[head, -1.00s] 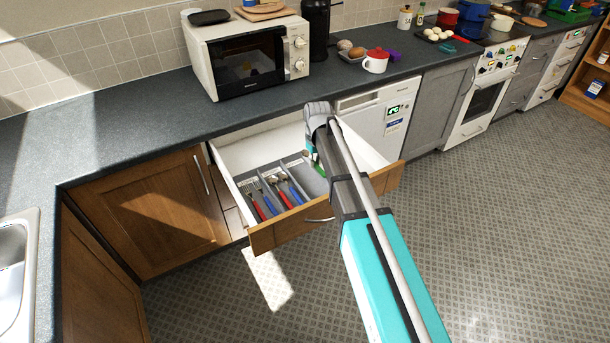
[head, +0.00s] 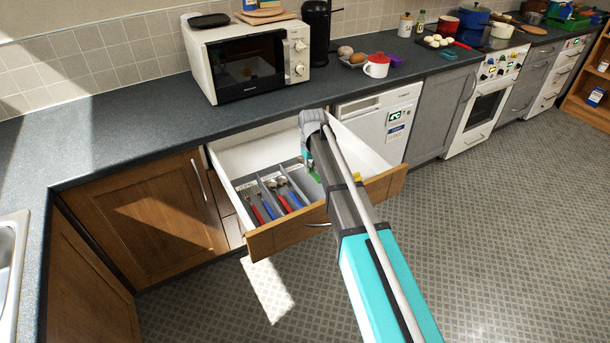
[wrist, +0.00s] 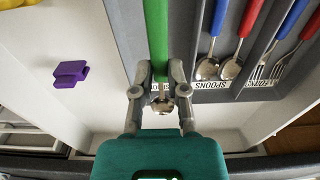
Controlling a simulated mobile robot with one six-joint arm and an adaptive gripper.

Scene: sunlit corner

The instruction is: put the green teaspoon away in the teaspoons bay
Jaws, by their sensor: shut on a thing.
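The green teaspoon (wrist: 157,45) is held by its handle between the two fingers of my gripper (wrist: 160,88) in the wrist view. Its metal bowl (wrist: 160,106) shows just below the fingertips. The handle lies over the leftmost visible bay of the grey cutlery tray (wrist: 125,40); I cannot tell whether it touches the bay floor. That bay's label is hidden by my gripper. In the head view, a bit of green handle (head: 315,177) shows beside my arm, above the tray in the open drawer (head: 275,238).
The neighbouring bay, labelled spoons (wrist: 224,86), holds red-handled and blue-handled spoons; forks (wrist: 268,65) lie beyond a divider. A purple object (wrist: 70,72) and a yellow object (wrist: 15,4) lie in the drawer left of the tray. The worktop (head: 130,140) overhangs the drawer's back.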

